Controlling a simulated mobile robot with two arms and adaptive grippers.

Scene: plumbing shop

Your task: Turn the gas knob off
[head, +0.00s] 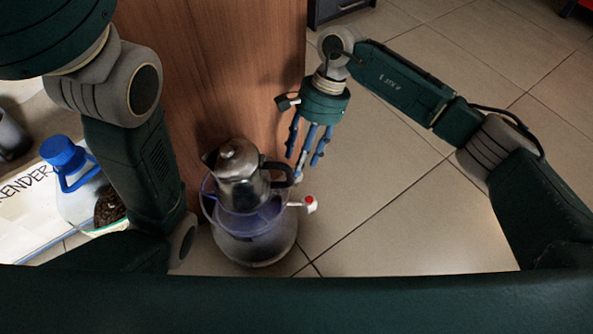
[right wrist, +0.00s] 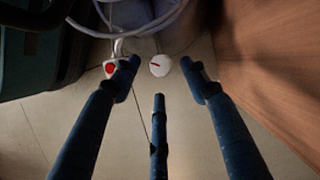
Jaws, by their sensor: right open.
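A gas bottle (head: 255,247) stands on the floor with a metal moka pot (head: 238,172) on top. In the right wrist view a round white knob (right wrist: 160,66) with a red line across its face sits below the pale ring of the burner. Beside it is a white fitting with a red face (right wrist: 110,69), which also shows in the head view (head: 311,204). My right gripper (head: 303,163) is open and empty, its fingers pointing down beside the pot handle. In its wrist view the fingertips (right wrist: 159,78) spread around the knob's direction; contact cannot be told. My left gripper is out of view.
A wooden panel (head: 215,75) stands right behind the bottle. At left, a clear jug with a blue cap (head: 62,153) stands near a white sheet with lettering (head: 25,205). The tiled floor (head: 400,215) to the right is clear.

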